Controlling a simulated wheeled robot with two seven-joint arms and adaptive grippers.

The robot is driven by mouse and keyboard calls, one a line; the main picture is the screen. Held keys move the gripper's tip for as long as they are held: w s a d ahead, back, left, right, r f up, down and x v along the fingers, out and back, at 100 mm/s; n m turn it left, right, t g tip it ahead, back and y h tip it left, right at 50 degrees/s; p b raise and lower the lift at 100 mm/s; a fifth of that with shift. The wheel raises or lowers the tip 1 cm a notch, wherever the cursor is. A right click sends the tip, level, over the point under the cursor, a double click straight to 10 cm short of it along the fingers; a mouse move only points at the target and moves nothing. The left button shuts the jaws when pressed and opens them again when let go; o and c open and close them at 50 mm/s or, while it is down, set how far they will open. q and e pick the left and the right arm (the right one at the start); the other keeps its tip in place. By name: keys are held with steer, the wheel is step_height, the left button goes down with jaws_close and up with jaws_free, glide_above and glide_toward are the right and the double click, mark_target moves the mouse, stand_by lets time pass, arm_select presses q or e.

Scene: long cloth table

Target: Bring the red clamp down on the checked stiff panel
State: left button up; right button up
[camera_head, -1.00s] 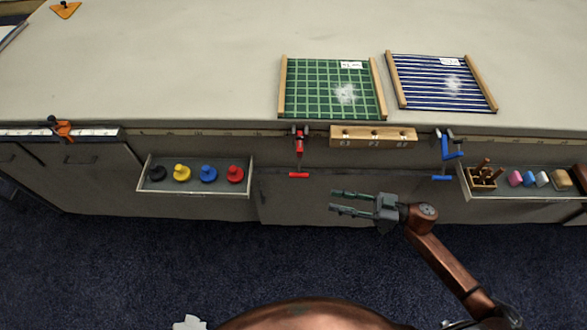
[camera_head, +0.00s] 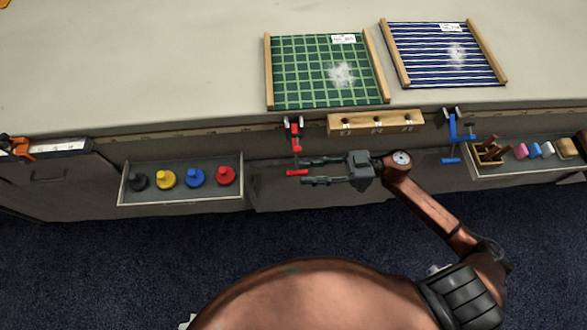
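The green checked panel (camera_head: 302,72) lies on the table between two wooden side bars, with a white label and a pale powdery patch on it. The red clamp (camera_head: 294,136) hangs at the table's front edge just below the panel, its red crossbar handle at the bottom. My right gripper (camera_head: 306,171) is open, its two fingers pointing left. Its fingertips are at the red clamp's handle, the handle end appearing between them; I cannot tell whether they touch. My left gripper is not in view.
A blue striped panel (camera_head: 440,66) lies to the right, with a blue clamp (camera_head: 453,138) at the edge below it. A wooden block with holes (camera_head: 375,123) is on the front edge. Open drawers hold coloured knobs (camera_head: 195,178) and small blocks (camera_head: 534,151). An orange clamp (camera_head: 18,147) is far left.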

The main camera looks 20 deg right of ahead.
mark_target(299, 173)
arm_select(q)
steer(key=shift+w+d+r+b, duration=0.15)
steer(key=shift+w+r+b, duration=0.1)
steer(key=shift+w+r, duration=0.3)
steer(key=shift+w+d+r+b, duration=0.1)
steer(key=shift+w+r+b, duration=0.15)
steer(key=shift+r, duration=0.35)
arm_select(e)
steer(key=shift+x, duration=2.25)
jaws_close()
